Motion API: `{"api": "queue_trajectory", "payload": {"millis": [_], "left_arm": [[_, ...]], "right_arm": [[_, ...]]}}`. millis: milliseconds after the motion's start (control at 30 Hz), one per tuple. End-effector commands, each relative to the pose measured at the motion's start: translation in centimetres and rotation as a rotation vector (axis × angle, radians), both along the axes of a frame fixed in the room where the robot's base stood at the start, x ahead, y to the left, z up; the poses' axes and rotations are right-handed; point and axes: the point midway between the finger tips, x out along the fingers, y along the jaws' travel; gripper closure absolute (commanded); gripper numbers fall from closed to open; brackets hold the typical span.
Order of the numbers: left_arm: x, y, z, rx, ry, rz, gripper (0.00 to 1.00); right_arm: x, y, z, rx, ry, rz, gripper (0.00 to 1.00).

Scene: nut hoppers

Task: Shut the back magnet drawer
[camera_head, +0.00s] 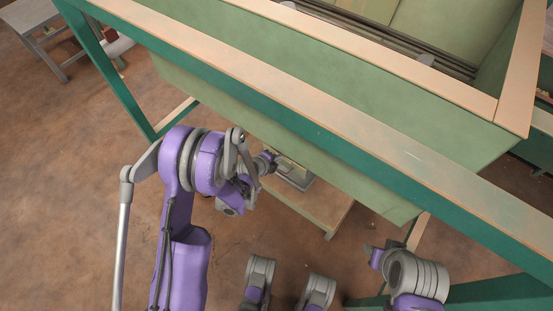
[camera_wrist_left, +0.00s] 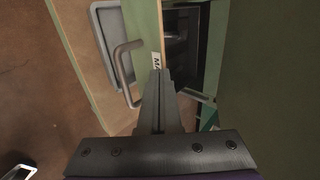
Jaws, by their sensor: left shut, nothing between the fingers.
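A drawer with a tan panel (camera_wrist_left: 85,55), a grey plate and a bent grey handle (camera_wrist_left: 122,75) shows in the left wrist view. Beside the panel are a green strip, a wooden edge and a white label (camera_wrist_left: 155,62) reading "MA", the rest hidden. A dark gap (camera_wrist_left: 182,40) lies right of the edge, so the drawer looks open. My left gripper (camera_wrist_left: 158,75) is shut and empty, its tips close to the label; I cannot tell if they touch. In the head view it (camera_head: 271,160) is partly hidden under the hopper, by a tan and grey part of the unit. My right gripper's fingers do not show.
A grey table (camera_head: 50,40) stands far left. Brown floor (camera_head: 80,180) is clear at left.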

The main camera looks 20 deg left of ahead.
Motion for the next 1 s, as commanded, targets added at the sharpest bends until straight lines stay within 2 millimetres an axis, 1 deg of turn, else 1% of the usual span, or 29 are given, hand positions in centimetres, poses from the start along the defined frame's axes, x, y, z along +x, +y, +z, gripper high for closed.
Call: {"api": "queue_trajectory", "payload": {"millis": [200,300,400,500,833,1000], "left_arm": [[4.3,-1.7,-0.1,0.0,0.001,-0.004,1.0],[6.0,-2.3,-0.1,-0.001,0.001,-0.004,1.0],[7.0,-2.6,-0.1,0.0,0.001,-0.002,1.0],[7.2,-2.7,0.0,-0.001,0.001,-0.001,1.0],[7.2,-2.7,0.0,0.0,0.001,-0.001,1.0],[7.0,-3.1,0.0,0.0,0.001,-0.002,1.0]], "right_arm": [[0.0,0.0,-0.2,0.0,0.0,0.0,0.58],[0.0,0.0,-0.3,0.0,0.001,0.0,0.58],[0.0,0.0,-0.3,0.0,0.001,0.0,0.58],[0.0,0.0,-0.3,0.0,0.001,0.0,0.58],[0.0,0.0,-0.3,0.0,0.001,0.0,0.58],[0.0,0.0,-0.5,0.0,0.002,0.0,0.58]]}}
